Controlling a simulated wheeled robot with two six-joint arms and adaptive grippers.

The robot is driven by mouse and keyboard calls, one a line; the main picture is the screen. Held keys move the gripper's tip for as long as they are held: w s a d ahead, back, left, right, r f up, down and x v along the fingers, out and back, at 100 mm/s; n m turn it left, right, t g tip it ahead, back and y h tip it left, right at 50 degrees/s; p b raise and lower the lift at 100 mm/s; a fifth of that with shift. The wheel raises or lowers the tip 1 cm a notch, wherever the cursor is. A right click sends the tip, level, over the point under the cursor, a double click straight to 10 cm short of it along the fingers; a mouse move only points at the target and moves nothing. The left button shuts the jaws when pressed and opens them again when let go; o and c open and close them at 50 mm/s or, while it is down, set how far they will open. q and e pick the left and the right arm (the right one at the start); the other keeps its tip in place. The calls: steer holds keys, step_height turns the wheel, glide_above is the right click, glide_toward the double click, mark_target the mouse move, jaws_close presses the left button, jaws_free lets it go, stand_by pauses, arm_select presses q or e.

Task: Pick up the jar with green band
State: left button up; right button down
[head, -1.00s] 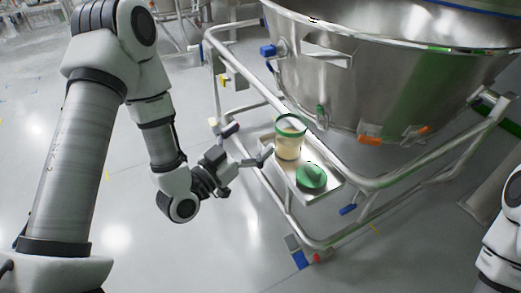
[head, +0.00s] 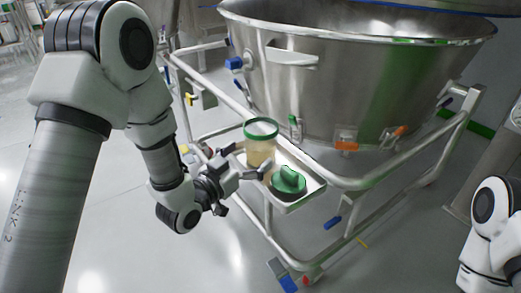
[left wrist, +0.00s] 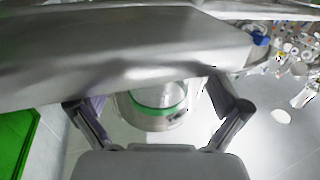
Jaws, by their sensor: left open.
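The jar with green band (head: 260,152) is clear with beige contents and a green ring near its top. It stands upright on a small metal tray (head: 316,192). My left gripper (head: 250,166) is open, right at the jar's near left side, with one finger across the view of its lower part. In the left wrist view the jar (left wrist: 150,118) shows between the two spread fingers of the left gripper (left wrist: 158,106). I cannot tell whether either finger touches it. My right gripper is out of view.
A green-topped item (head: 288,180) sits on the tray just right of the jar. A tubular metal frame (head: 340,183) surrounds the tray, and a large steel vessel (head: 350,90) stands behind it. The floor in front is clear.

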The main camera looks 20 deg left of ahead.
arm_select(q)
steer(key=x, duration=0.3)
steer(key=shift+w+d, duration=0.15)
steer(key=shift+w, duration=0.05)
steer(key=shift+c, duration=0.4)
steer(key=c, duration=1.7)
steer(key=shift+o, duration=0.2)
step_height(320, 180, up, 10)
steer(key=p, duration=0.3)
